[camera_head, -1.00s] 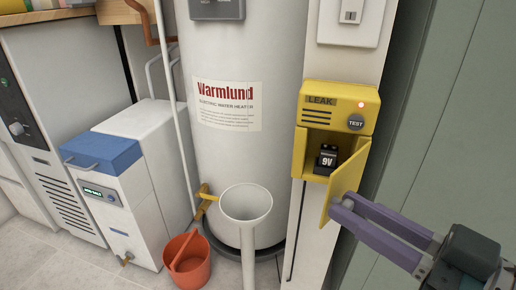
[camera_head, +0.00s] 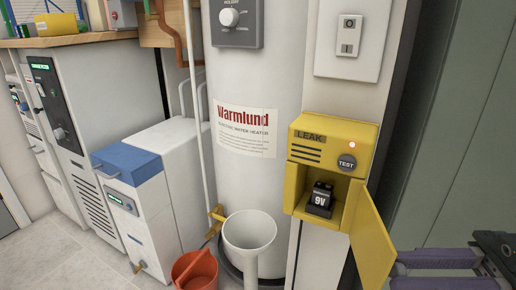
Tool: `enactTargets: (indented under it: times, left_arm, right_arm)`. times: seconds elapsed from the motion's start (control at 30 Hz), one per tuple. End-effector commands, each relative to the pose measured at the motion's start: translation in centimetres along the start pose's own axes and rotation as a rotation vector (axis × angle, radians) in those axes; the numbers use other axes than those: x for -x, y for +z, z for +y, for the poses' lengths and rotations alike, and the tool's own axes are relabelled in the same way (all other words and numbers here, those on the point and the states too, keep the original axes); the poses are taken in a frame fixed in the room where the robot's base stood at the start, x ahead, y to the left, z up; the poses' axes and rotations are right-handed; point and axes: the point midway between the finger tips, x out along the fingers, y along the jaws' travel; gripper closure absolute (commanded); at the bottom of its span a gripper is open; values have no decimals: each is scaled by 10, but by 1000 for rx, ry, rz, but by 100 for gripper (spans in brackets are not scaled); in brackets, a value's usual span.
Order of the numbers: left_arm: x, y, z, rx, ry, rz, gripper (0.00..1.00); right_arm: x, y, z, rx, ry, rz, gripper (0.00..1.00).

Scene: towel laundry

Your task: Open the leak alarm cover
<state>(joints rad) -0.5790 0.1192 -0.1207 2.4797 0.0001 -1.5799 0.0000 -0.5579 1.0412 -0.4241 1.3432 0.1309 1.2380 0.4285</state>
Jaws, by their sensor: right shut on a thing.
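The yellow leak alarm (camera_head: 331,136) is on the white post right of the water heater. It has a lit red light and a TEST button. Its cover (camera_head: 373,243) is hinged at the right and stands wide open, swung out to the right. A black 9V battery (camera_head: 320,199) shows inside the open compartment. My right gripper (camera_head: 398,274), with purple fingers, is at the lower right, shut on the free edge of the cover. Its fingers are partly cut off by the picture's bottom edge. My left gripper is not in view.
The Warmlund water heater (camera_head: 254,75) stands left of the alarm. A white funnel (camera_head: 249,233) and a red bucket (camera_head: 195,271) are below it. A white switch plate (camera_head: 348,45) is above the alarm. A green panel (camera_head: 455,150) stands at the right.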

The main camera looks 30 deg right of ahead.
Motion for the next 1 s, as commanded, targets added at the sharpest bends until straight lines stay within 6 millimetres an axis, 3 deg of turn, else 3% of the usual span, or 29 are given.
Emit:
enactTargets:
  times: [0.33,0.97,1.0]
  left_arm:
    - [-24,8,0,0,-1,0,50]
    - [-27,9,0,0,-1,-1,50]
    - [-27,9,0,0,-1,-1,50]
  right_arm:
    - [14,4,6,3,-164,-4,100]
    - [17,1,8,1,-210,-4,100]
    - [17,1,8,1,-210,-4,74]
